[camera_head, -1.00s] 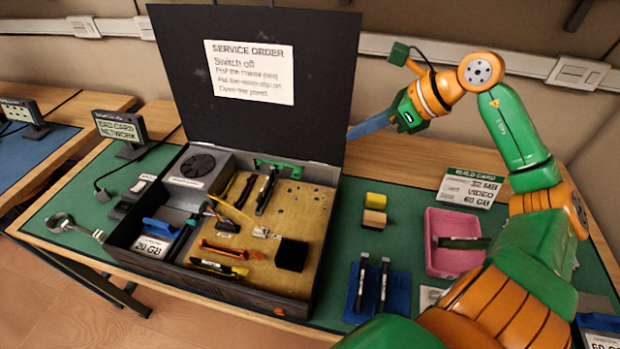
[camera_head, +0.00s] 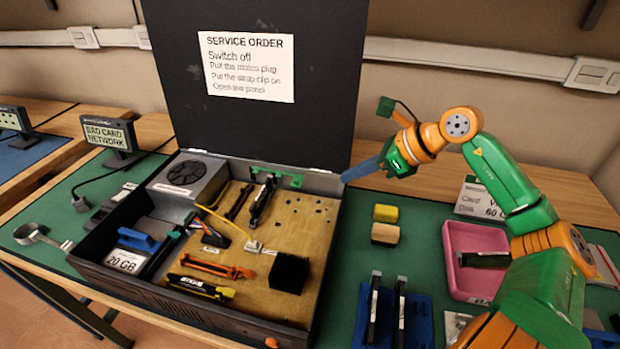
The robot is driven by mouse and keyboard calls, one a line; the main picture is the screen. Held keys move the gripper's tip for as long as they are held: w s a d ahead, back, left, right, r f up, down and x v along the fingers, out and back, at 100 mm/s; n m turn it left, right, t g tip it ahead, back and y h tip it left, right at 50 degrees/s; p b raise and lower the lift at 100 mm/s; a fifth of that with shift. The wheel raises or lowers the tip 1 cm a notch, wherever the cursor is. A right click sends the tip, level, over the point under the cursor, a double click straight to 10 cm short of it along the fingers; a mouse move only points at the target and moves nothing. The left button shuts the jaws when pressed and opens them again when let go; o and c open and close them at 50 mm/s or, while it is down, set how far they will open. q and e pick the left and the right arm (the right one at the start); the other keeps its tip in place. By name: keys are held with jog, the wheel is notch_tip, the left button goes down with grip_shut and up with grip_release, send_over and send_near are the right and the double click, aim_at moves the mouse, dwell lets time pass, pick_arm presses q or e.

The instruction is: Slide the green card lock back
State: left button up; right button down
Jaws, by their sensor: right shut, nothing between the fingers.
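The green card lock (camera_head: 290,180) is a green strip at the inside back wall of the open black case (camera_head: 190,315). Dark cards (camera_head: 262,200) stand in front of it on the tan board (camera_head: 305,225), and part of the lock is behind them. My right gripper (camera_head: 347,177) reaches in from the right, its blue fingers shut and empty. The fingertips are by the case's back right corner, right of the lock and apart from it. I cannot tell whether they touch the case rim. My left gripper is not in view.
The raised lid (camera_head: 320,80) with a service order sheet stands behind the board. To the right are sponge blocks (camera_head: 385,232), a pink tray (camera_head: 455,290) and cards on a blue stand (camera_head: 420,325).

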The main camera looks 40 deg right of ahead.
aim_at(299, 187)
jog(key=p+x, duration=0.2)
jog(key=x, duration=0.5)
jog(key=shift+w+a+r+p, duration=0.1)
jog(key=shift+r+p, duration=0.1)
jog(key=shift+p, duration=0.15)
jog(key=w, duration=0.1)
jog(key=w+a+p, duration=0.1)
jog(key=w+p, duration=0.1)
jog(key=shift+w+a+f, duration=0.15)
jog(key=shift+a+f, duration=0.15)
jog(key=shift+f, duration=0.05)
jog(key=shift+w+a+f, duration=0.2)
jog(key=shift+w, duration=0.1)
jog(key=shift+w+a, duration=0.85)
jog(key=shift+w, duration=0.1)
jog(key=shift+r, duration=0.1)
